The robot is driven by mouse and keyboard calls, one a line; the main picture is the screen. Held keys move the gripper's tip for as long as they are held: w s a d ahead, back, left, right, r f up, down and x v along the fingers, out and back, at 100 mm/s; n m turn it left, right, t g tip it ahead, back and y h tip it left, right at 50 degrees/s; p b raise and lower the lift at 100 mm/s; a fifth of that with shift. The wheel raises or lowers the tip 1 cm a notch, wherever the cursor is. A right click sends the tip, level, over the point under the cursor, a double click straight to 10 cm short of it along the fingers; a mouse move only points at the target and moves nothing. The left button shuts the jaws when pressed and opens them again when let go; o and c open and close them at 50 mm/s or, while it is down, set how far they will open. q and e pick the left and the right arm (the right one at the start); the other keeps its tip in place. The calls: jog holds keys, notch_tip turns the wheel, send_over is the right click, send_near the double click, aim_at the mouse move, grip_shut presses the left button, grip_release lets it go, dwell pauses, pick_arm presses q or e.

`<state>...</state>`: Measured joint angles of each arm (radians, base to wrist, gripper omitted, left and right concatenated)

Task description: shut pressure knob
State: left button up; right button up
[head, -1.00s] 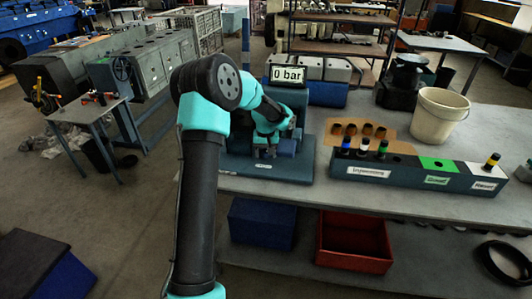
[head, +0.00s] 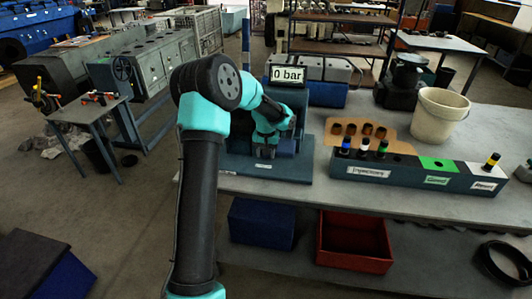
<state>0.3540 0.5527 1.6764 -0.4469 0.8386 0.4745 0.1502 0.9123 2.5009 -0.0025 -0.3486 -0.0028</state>
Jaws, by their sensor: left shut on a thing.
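The blue test stand (head: 290,166) is on the workbench, with a display (head: 287,74) reading "0 bar" above it. My left arm reaches in front of the stand. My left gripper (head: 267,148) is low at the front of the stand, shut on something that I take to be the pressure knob. The knob itself is hidden behind the gripper and wrist, so its turned position cannot be seen. My right gripper is out of view.
To the right, a long rack (head: 415,174) holds several injectors, with green and white sections. A cream bucket (head: 438,116) stands behind it. A red bin (head: 354,242) and a blue bin (head: 261,222) are on the lower shelf. The benchtop in front of the rack is clear.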

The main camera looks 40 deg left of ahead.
pick_arm(q)
jog(key=shift+m, duration=1.9)
jog(key=o, duration=0.9)
jog(key=shift+r, duration=0.1)
notch_tip(320, 180, up, 17)
jog(key=shift+r, duration=0.15)
